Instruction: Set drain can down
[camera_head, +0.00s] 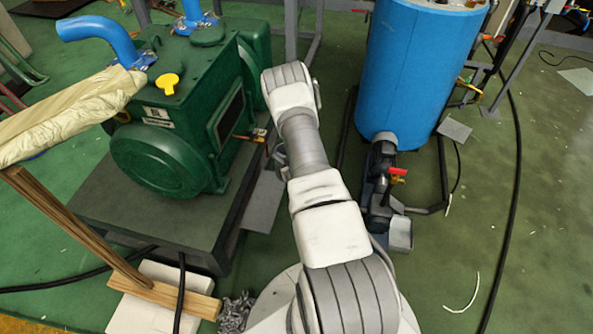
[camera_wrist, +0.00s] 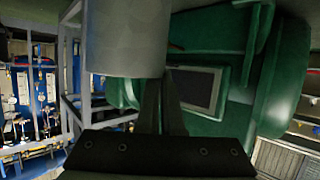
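In the wrist view, the drain can (camera_wrist: 126,38) is a plain pale-grey cylinder at the top, left of centre, cut off by the picture's top edge. My gripper (camera_wrist: 162,84) has two dark fingers close together, reaching up to the can's lower right edge. It appears shut on the can, though the can hides part of the fingertips and the exact contact. The green pump (camera_wrist: 238,95) stands behind them. In the head view my arm hides the gripper, and I cannot make out the can.
The green pump (camera_head: 170,125) stands on a dark plinth (camera_head: 110,215) left of my arm. Right of my arm are a blue tank (camera_head: 415,70) and a red-handled valve (camera_head: 397,174). A wooden post (camera_head: 75,225) stands at lower left. Green floor (camera_head: 550,190) is open at right, with a black hose (camera_head: 516,190).

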